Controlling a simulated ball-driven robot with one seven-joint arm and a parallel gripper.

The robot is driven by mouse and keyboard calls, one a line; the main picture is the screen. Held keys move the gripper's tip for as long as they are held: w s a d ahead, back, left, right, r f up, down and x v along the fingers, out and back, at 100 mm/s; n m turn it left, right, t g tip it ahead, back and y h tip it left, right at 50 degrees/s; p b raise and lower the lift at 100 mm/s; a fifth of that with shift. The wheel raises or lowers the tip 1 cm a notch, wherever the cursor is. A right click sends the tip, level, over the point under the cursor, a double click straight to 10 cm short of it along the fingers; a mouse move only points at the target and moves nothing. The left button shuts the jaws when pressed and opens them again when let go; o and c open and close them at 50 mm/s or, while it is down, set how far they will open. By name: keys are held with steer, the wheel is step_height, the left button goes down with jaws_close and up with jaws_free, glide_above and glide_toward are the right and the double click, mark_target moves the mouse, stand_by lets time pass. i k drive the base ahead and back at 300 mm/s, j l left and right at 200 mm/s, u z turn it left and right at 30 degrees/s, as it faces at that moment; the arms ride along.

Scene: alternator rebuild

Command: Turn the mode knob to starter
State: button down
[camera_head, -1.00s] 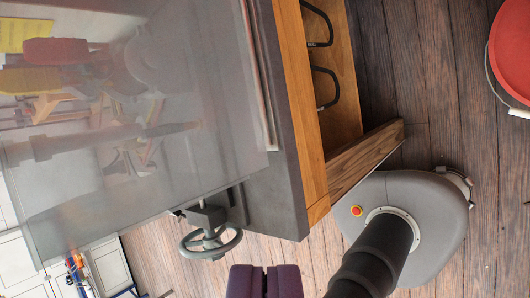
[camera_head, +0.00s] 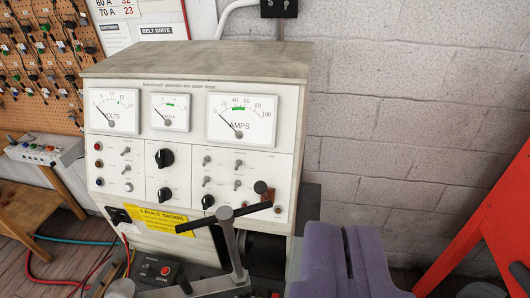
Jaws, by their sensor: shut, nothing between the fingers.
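A white test bench panel (camera_head: 225,150) faces me in the middle of the view. It carries several black knobs, including an upper knob (camera_head: 165,157), a lower knob (camera_head: 165,194) and another knob (camera_head: 208,201). The labels are too small to read, so I cannot tell which one is the mode knob or where it points. My gripper (camera_head: 346,240), with purple fingers, is shut and empty at the bottom, right of the panel in the picture. It touches no knob.
A metal lever (camera_head: 232,250) with a black bar stands before the panel's lower part. A red frame (camera_head: 490,220) is at the right.

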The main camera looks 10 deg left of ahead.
mark_target(207, 201)
steer(key=j+u, duration=0.15)
steer(key=j, duration=0.3)
steer(key=i+j+u, duration=0.15)
steer(key=j, duration=0.25)
steer(key=j+u, duration=0.15)
steer(key=j, duration=0.25)
steer(key=i, duration=0.05)
